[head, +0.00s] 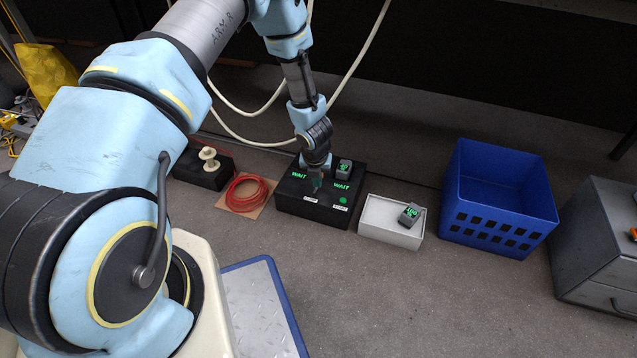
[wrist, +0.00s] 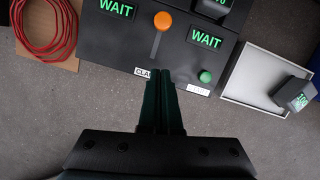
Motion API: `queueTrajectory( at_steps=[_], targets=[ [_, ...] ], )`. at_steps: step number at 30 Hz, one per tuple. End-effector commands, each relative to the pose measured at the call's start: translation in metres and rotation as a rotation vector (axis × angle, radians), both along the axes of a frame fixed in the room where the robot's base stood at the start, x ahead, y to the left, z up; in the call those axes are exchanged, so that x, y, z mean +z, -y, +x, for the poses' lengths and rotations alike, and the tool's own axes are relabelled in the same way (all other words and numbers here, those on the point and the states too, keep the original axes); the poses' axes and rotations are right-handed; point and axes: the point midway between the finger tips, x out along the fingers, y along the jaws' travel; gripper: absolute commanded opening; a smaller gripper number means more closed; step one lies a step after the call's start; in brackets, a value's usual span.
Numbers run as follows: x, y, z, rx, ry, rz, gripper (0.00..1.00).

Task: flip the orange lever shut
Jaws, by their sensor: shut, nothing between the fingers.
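The orange lever (wrist: 163,21) shows in the wrist view on top of a black box (wrist: 108,47). Its round orange knob points to the far side of the box, and its pale stem runs toward the near edge. In the head view the lever is hidden by my gripper. My gripper (wrist: 163,75) is shut and empty, its fingertips near the box's front edge, just short of the stem's near end. I cannot tell how high the tips are above the box. In the head view my gripper (head: 317,185) points down over the same box.
The box carries green WAIT displays, a green knob (wrist: 205,76) and a grey block (head: 343,169). A white tray (head: 377,235) with another grey block (head: 410,214) and a blue crate (head: 492,237) stand to the right.

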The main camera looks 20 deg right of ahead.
Motion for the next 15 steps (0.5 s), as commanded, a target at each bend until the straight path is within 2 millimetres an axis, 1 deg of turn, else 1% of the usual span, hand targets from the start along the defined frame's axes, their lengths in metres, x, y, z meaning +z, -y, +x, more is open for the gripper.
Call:
queueTrajectory(
  at_steps=[1, 9, 12, 15],
  targets=[
    [0.011, -0.001, -0.002, 0.000, 0.001, -0.001, 0.00],
    [0.053, -0.006, -0.010, 0.001, 0.001, -0.001, 0.00],
    [0.063, -0.007, -0.013, -0.001, 0.000, -0.001, 0.00],
    [0.069, -0.008, -0.015, 0.000, 0.000, 0.000, 0.00]
  ],
)
